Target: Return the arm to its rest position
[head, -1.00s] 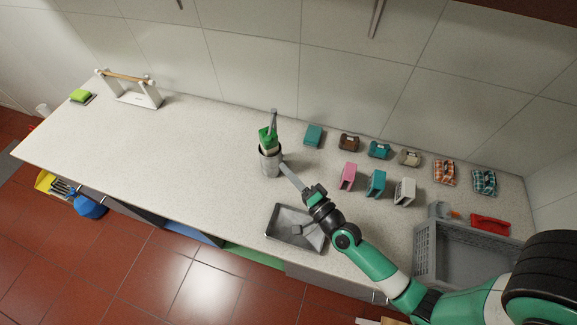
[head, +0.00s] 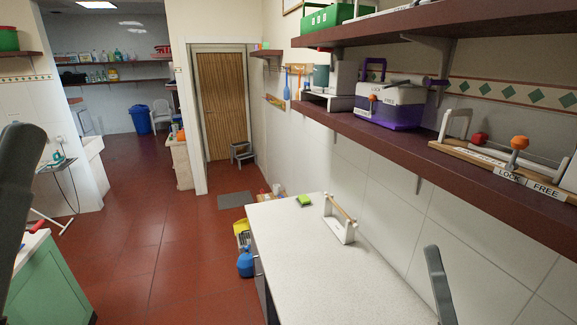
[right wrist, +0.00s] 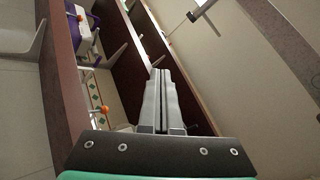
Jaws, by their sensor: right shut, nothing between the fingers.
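My right gripper (head: 434,255) stands up at the bottom right of the head view, in front of the white counter and the tiled wall. Only its grey upper part shows there. In the right wrist view the right gripper (right wrist: 161,75) has its two grey fingers together, with nothing between them. It is clear of the shelves. My left gripper (head: 22,165) is partly in view at the left edge of the head view, as a dark grey upright shape. Its fingers cannot be told apart, and nothing shows held by it.
The white counter (head: 300,250) carries a green sponge (head: 305,201) and a white stand with a wooden bar (head: 340,222). Dark red wall shelves (head: 400,140) jut out at the right, holding a purple-and-white box (head: 390,108) and LOCK/FREE devices. Open red floor (head: 150,250) lies left.

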